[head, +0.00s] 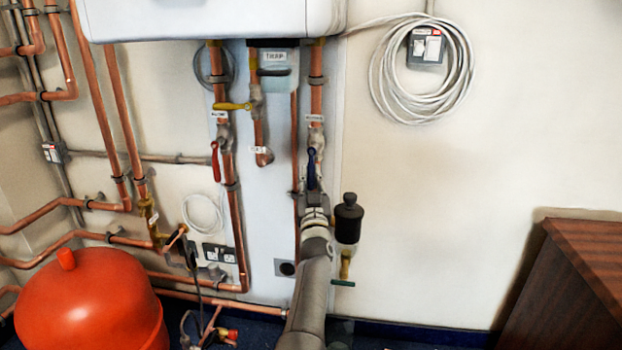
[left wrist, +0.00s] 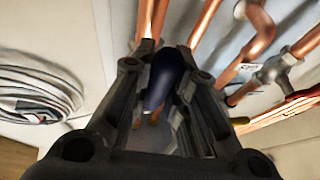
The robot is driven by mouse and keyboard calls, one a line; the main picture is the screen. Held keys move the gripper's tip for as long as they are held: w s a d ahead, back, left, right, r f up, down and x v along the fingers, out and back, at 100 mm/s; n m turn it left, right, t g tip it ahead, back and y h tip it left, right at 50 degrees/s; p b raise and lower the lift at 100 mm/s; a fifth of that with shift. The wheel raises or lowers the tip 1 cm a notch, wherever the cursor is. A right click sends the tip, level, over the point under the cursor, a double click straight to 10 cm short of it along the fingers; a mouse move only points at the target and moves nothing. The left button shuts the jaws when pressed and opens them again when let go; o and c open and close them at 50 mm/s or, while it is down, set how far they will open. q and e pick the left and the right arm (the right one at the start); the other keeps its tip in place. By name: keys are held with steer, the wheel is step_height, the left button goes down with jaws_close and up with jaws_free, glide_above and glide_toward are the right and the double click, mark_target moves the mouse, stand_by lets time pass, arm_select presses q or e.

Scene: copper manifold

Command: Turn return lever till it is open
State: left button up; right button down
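The blue lever (head: 311,163) hangs upright along a vertical copper pipe, below a small white label (head: 315,118) too blurred to read surely. My left gripper (head: 315,196) reaches up to it from below, at its lower end. In the left wrist view the dark blue lever (left wrist: 164,82) lies between the two fingers of my left gripper (left wrist: 162,62), with narrow gaps seeming to show beside it. The fingers look open around it; firm contact is not visible. My right gripper is in neither view.
A red lever (head: 215,160) and a yellow handle (head: 233,106) sit on pipes to the left. A black cylindrical fitting (head: 348,218) with a green handle (head: 343,283) stands close right of my arm. A red tank (head: 90,305) is lower left, a wooden cabinet (head: 575,285) lower right.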

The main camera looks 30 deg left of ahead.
arm_select(q)
steer(key=o, duration=0.5)
steer(key=shift+d+f, duration=0.1)
steer(key=shift+c, duration=0.2)
step_height(320, 180, up, 10)
steer(key=shift+r, duration=0.1)
stand_by(0.3)
